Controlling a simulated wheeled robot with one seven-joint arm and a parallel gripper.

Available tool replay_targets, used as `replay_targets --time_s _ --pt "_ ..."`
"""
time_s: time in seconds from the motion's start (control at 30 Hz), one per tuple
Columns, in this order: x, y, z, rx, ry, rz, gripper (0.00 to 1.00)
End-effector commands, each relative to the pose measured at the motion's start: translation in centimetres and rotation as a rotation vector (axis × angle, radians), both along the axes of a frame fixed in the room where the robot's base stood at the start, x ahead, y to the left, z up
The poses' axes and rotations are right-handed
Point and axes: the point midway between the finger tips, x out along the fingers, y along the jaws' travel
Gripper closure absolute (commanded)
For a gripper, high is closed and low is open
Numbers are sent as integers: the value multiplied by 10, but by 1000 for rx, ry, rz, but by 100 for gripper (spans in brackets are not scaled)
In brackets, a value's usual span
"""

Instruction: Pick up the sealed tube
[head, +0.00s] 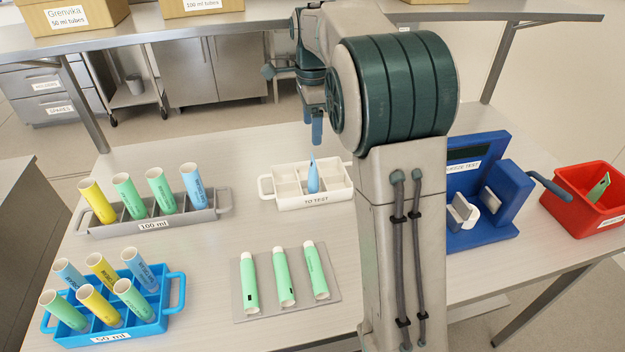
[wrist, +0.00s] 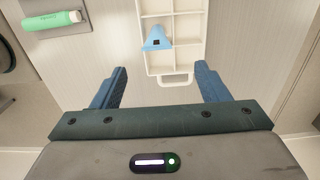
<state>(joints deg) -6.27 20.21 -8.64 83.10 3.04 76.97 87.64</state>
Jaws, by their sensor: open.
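The blue sealed tube (head: 313,177) stands in the white "TO TEST" tray (head: 301,202), its pinched end up. My gripper (head: 315,132) is open and empty, above and behind the tray in the head view. In the wrist view the tube lies ahead of the gap between my fingers (wrist: 160,72), apart from both. My arm does not hide the tube.
A grey "100 ml" rack (head: 155,222) and a blue "50 ml" rack (head: 112,337) hold open tubes at left. Several green tubes (head: 283,277) lie on a grey mat in front. A blue press (head: 480,200) and red bin (head: 585,220) stand at right.

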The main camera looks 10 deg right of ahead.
Motion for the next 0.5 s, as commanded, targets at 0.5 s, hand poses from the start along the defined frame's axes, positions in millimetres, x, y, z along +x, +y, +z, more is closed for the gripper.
replay_targets --time_s 0.5 --pt "-2 0 -71 0 1 3 32"
